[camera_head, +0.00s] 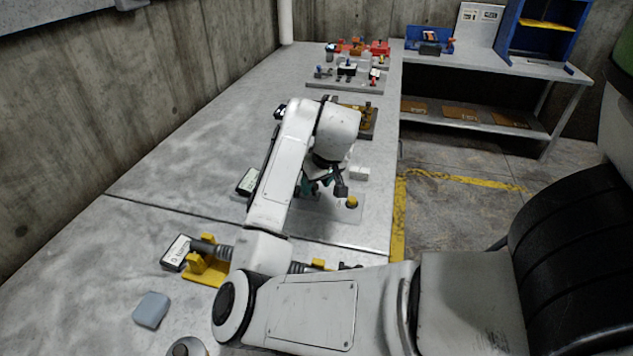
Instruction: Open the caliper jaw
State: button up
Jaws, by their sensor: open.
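My gripper (338,186) is low over the grey bench, at the end of my white arm; one dark finger shows, and much of it is hidden by the arm. By sight the gap between its fingers is hard to make out. Beside and partly behind it are a teal part (309,189) and a small yellow knob (351,202), over a pale plate (345,212) on the bench. These may belong to the caliper, but I cannot make out its jaw or whether the gripper touches it.
A yellow fixture with a dark shaft (207,268) and a blue-grey block (151,309) lie nearer me. A small white block (359,173) is by the gripper. Beyond are a brass-coloured fixture (367,117) and a grey tray (345,87) of parts. The left bench is mostly clear.

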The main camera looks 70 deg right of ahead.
jog(key=p+v, duration=0.1)
jog(key=v, duration=0.9)
jog(key=shift+r, duration=0.35)
jog(key=shift+s, duration=0.2)
